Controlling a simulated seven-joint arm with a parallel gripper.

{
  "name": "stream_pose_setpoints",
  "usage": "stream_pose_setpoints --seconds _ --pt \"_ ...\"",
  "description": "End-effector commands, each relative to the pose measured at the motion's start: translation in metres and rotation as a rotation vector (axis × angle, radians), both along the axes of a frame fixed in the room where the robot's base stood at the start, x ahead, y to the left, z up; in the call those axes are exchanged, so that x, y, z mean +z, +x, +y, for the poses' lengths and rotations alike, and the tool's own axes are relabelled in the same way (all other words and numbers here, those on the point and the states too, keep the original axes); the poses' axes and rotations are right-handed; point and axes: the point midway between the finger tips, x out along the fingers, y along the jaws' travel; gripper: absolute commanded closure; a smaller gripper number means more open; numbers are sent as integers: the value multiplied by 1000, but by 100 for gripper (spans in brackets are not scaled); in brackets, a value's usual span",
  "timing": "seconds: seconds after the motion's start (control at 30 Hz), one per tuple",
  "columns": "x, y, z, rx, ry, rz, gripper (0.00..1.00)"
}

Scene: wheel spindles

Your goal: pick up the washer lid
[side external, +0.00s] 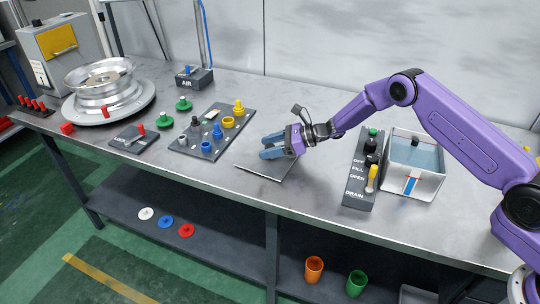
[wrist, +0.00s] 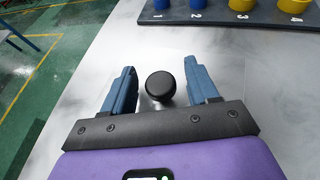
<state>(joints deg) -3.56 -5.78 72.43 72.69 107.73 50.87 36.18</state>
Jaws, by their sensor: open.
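The washer lid (side external: 262,168) appears as a flat grey plate lying on the bench, left of the washer tank, partly hidden under my gripper (side external: 266,147) in the side view. In the wrist view a round black knob (wrist: 160,86) stands between the two blue fingers of my gripper (wrist: 159,65), with a gap on each side. The gripper is open and holds nothing. The lid's plate is hard to tell from the bench in the wrist view. The washer tank (side external: 419,182) is open-topped with bluish liquid inside.
A dark control panel (side external: 356,195) with a yellow lever stands between lid and tank. A numbered board (side external: 183,150) with blue and yellow parts lies left of the lid; it also shows in the wrist view (wrist: 220,18). A silver wheel (side external: 100,90) sits farther left. The bench's front edge is close.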

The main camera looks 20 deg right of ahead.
Motion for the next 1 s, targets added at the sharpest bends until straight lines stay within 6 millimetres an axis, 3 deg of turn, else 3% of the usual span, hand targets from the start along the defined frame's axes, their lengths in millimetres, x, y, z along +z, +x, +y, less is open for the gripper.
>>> stream_pose_setpoints --seconds 0.17,0.3,0.33,0.37,0.77,1.0 --pt "0 0 0 0 0 0 41" --pt "0 0 0 0 0 0 87" --pt "0 0 0 0 0 0 96" --pt "0 0 0 0 0 0 100" --pt "5 0 0 1 1 -3 100" --pt "29 1 0 0 1 -6 100"
